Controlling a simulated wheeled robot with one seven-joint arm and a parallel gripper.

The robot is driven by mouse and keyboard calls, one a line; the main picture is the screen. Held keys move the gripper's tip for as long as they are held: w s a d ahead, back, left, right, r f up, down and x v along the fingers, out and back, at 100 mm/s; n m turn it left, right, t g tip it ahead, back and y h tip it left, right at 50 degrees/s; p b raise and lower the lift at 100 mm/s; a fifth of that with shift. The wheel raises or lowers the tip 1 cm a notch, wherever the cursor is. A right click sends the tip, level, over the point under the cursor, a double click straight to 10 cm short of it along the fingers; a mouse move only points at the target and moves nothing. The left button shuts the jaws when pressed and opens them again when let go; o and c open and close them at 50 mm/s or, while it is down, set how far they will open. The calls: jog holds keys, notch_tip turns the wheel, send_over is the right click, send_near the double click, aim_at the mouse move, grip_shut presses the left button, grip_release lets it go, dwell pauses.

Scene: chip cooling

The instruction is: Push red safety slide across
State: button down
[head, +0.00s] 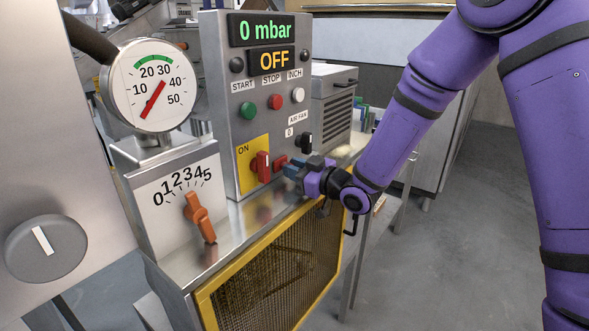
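A small red block (280,162), which looks like the safety slide, sits low on the grey control panel (222,120). It is just right of a yellow plate (246,150) marked ON, which bears a red rotary handle (262,167). My gripper (291,171) comes in from the right, with its blue-grey tips right beside the red block. I cannot tell whether they touch it. The fingers are small and partly hidden, so their opening does not show.
A black AIR FAN knob (306,142) is just above my gripper. An orange lever (200,216) and a pressure dial (152,87) stand to the left. A yellow-framed mesh guard (275,268) is below. Displays read 0 mbar and OFF. Open floor lies at right.

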jog(key=shift+s+a, duration=0.7)
jog(key=shift+s, duration=0.15)
jog(key=shift+s+a, duration=0.65)
jog(key=shift+s, duration=0.2)
jog(key=c, duration=1)
grip_release()
